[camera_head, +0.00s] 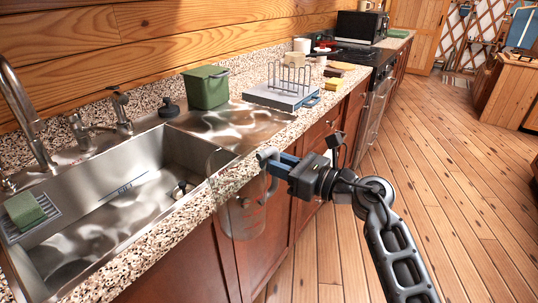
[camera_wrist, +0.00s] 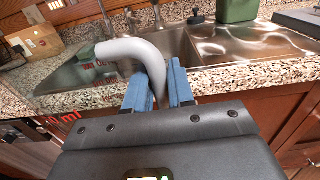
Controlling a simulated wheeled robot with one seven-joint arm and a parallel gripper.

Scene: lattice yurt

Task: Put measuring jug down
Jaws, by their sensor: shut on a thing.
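The measuring jug (camera_head: 240,212) is clear and see-through, with a pale grey handle. In the head view it hangs at the counter's front edge beside the sink, overlapping the edge and the cabinet front. My gripper (camera_head: 272,160) is shut on its handle from the right. In the wrist view the handle (camera_wrist: 138,50) curves up and over between my blue fingertips (camera_wrist: 158,88), and red measuring marks show through the clear wall. I cannot tell whether the jug's base touches anything.
The steel sink (camera_head: 140,160) lies left of the jug, with a green sponge (camera_head: 24,210) on its left ledge. On the speckled counter (camera_head: 185,212) behind are a green canister (camera_head: 206,87) and a rack on a grey box (camera_head: 284,96). The wooden floor at right is clear.

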